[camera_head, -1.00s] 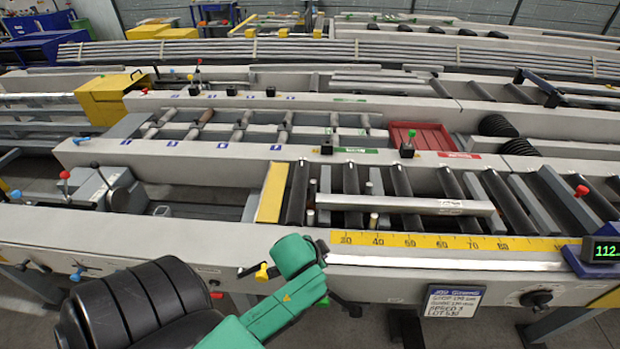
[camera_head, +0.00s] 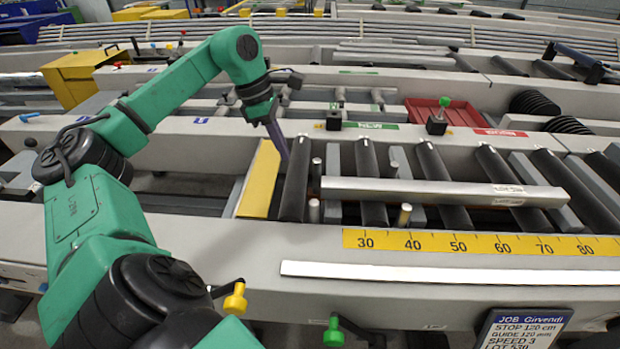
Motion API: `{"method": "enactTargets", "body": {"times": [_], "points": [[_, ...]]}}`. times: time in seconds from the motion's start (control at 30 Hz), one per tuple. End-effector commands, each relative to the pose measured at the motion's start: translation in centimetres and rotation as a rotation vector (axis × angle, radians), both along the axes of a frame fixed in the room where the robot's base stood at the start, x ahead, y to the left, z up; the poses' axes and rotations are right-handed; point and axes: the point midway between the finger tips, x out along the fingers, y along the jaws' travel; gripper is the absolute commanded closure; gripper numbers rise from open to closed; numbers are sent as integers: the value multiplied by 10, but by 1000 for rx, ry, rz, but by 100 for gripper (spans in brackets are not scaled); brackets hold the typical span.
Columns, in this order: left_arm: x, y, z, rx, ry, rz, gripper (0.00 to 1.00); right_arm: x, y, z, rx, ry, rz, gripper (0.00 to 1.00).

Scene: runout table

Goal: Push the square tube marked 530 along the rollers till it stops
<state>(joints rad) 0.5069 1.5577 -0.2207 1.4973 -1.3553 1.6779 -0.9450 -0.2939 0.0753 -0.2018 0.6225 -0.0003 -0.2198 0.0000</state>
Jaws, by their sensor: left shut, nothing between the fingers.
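A grey metal square tube (camera_head: 440,191) lies along the black rollers, its length running left to right. Small labels show near its right end, too small to read. My left gripper (camera_head: 280,146) is shut and empty, pointing down beyond the yellow plate at the left end of the rollers. Its fingertips are to the left of the tube's left end and a little farther back, apart from it. My right gripper is out of view.
Short upright pins (camera_head: 314,210) stand near the tube's left end. A yellow scale (camera_head: 480,243) runs along the front rail. A yellow plate (camera_head: 259,180) borders the rollers at left. A sign (camera_head: 522,330) reading LOT 530 hangs in front. A red tray (camera_head: 440,112) sits behind.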

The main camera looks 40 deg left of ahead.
Motion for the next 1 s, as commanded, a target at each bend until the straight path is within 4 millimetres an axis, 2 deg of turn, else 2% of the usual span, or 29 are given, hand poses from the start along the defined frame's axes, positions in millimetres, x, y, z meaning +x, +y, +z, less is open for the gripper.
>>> {"method": "enactTargets", "body": {"times": [0.17,0.3,0.53,0.6,0.7,0.83,1.0], "points": [[0,-2,-21,9,16,-2,100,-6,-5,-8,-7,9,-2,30],[5,-10,-49,7,17,-3,100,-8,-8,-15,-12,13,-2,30],[14,-23,-95,2,15,-3,100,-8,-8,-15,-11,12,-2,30],[23,-33,-87,-4,5,-5,100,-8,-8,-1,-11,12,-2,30],[32,-45,-89,-2,8,-5,100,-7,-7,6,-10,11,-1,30],[38,-53,-92,2,10,-2,100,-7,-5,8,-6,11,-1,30],[39,-54,-94,5,11,-1,100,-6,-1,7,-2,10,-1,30]]}}
